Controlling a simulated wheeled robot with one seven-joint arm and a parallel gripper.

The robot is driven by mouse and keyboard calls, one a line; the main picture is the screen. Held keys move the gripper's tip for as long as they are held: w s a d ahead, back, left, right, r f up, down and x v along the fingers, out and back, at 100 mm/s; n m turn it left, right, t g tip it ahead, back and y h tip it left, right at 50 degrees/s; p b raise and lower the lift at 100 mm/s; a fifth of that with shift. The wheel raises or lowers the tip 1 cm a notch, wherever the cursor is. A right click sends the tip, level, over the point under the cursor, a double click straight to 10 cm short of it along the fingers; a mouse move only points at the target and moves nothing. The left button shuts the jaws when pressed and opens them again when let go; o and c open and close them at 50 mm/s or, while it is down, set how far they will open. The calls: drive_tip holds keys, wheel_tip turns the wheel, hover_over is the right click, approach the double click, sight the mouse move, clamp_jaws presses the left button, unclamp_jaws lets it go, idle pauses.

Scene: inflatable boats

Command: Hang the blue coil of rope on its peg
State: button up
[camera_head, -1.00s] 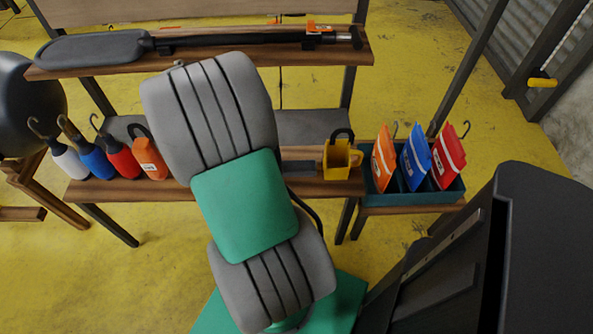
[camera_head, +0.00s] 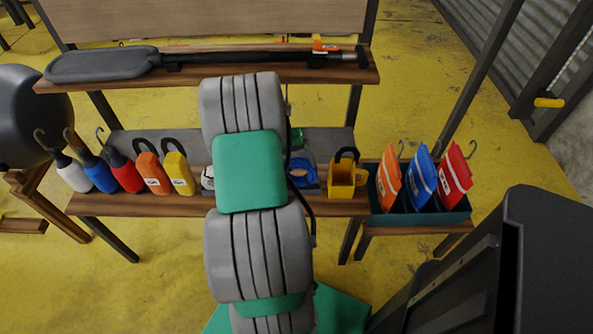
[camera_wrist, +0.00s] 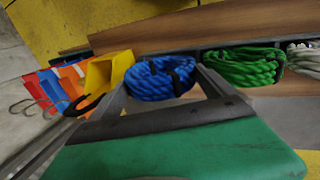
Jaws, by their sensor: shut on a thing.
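The blue coil of rope (camera_wrist: 158,78) lies between the two fingers of my gripper (camera_wrist: 163,84) in the wrist view, with a dark band around it. The gripper is shut on it. In the head view, part of the blue coil (camera_head: 302,173) shows just right of my arm, at the level of the wooden bench. My arm hides most of the gripper there. I cannot tell whether the coil still touches the bench. I cannot make out its peg in either view.
A green coil (camera_wrist: 243,66) and a white coil (camera_wrist: 303,58) lie beside the blue one. A yellow holder (camera_head: 347,178) stands close on its right. Several bottles and bags line the bench (camera_head: 150,205). A paddle (camera_head: 105,63) lies on the shelf above. A bin (camera_head: 430,222) holds bags.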

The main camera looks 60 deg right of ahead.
sight(300, 178)
drive_tip(key=shift+s+d+f, duration=0.1)
drive_tip(key=shift+d+f, duration=0.15)
drive_tip(key=shift+f, duration=0.1)
drive_tip(key=shift+d+f, duration=0.15)
drive_tip(key=shift+f, duration=0.7)
drive_tip(key=shift+d+f, duration=0.1)
drive_tip(key=shift+f, duration=0.7)
drive_tip(key=o, duration=1.3)
drive_tip(key=shift+s, duration=0.1)
drive_tip(key=shift+f, duration=0.15)
